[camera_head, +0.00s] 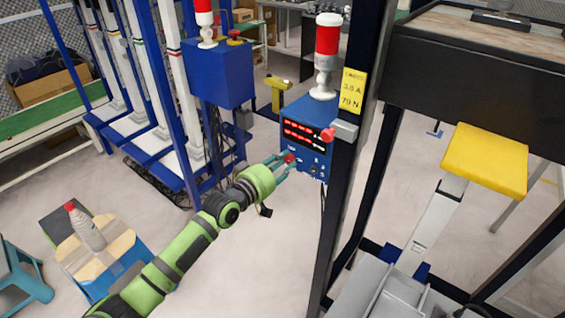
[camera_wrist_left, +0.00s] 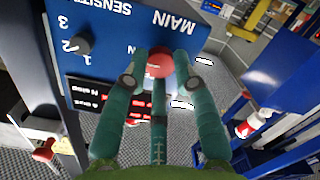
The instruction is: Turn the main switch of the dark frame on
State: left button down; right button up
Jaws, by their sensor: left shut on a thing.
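A blue control box (camera_head: 300,135) with two lit red readouts is mounted on the dark frame (camera_head: 347,170). The main switch, a red knob (camera_head: 290,158), is low on the box's face. In the left wrist view the red knob (camera_wrist_left: 160,63) sits beside the upside-down MAIN label (camera_wrist_left: 175,22). My left gripper (camera_head: 282,165) has its teal fingers around the knob and is shut on it; the fingers partly cover it, so its turned position cannot be told. The fingers (camera_wrist_left: 161,78) also show in the left wrist view. My right gripper is not in view.
A dial (camera_wrist_left: 78,44) marked 1, 2, 3 is near the knob. A red button (camera_head: 328,135) sticks out by a grey block on the post. A red-topped lamp (camera_head: 327,55) stands on the box. Another blue cabinet (camera_head: 220,72) stands left. Open floor lies below.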

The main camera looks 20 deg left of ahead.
pick_arm(q)
jog(key=c, duration=1)
grip_release()
jog(key=v, duration=1.2)
